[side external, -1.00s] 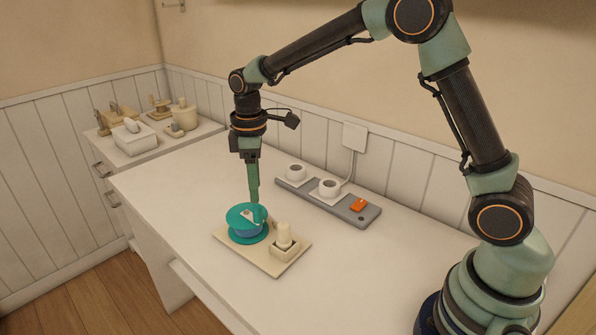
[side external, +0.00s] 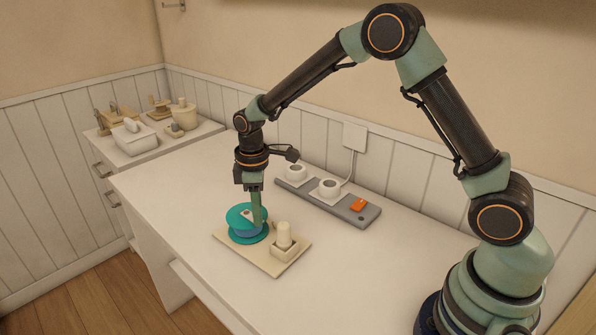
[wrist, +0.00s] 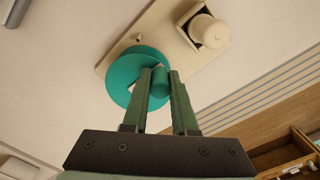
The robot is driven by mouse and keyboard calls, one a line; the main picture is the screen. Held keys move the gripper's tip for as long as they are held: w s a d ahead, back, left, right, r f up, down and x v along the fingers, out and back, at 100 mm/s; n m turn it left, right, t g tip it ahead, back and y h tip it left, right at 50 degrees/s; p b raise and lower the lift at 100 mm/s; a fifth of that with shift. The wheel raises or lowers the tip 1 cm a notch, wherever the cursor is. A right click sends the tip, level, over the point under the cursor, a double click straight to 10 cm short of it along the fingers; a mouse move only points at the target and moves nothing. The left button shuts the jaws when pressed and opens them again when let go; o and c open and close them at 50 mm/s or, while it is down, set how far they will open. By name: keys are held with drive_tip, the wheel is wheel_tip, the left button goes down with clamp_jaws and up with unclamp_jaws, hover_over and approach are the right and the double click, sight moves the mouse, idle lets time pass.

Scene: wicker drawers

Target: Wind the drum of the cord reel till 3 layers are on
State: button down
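The cord reel (side external: 237,216) has teal flanges and stands on a cream base board (side external: 272,266). Bluish cord (side external: 245,230) shows between the flanges, but I cannot count its layers. A teal upright knob (wrist: 160,83) stands on the top flange (wrist: 122,75). My gripper (side external: 257,222) points straight down at the reel's right side. In the wrist view its two green fingers (wrist: 160,74) stand on either side of the knob, which about fills the gap. I cannot tell whether they press on it.
A cream peg in a square holder (side external: 284,238) stands on the board, close right of the reel. Behind lies a grey power strip (side external: 345,209) with white plugs and an orange switch. Side-cabinet items (side external: 135,138) are far left. The white tabletop (side external: 345,275) is clear in front.

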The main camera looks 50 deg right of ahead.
sight(234, 223)
drive_tip(key=shift+a+m, duration=0.15)
drive_tip(key=shift+m, duration=0.25)
drive_tip(key=m, duration=0.1)
drive_tip(key=a+m, duration=0.1)
drive_tip(key=m, duration=0.1)
drive_tip(key=shift+w+a+m, duration=0.15)
drive_tip(key=shift+m, duration=0.15)
drive_tip(key=m, duration=0.2)
drive_tip(key=w+a+m, duration=0.1)
drive_tip(key=m, duration=0.1)
drive_tip(key=shift+a+m, duration=0.15)
drive_tip(key=shift+m, duration=0.15)
drive_tip(key=m, duration=0.2)
drive_tip(key=w+a+m, duration=0.1)
drive_tip(key=m, duration=0.1)
drive_tip(key=shift+w, duration=0.1)
drive_tip(key=shift+w+a+r+m, duration=0.1)
drive_tip(key=shift+w+m, duration=0.25)
drive_tip(key=shift+m, duration=0.7)
drive_tip(key=shift+w+m, duration=0.3)
drive_tip(key=shift+m, duration=0.75)
drive_tip(key=c, duration=0.7)
unclamp_jaws()
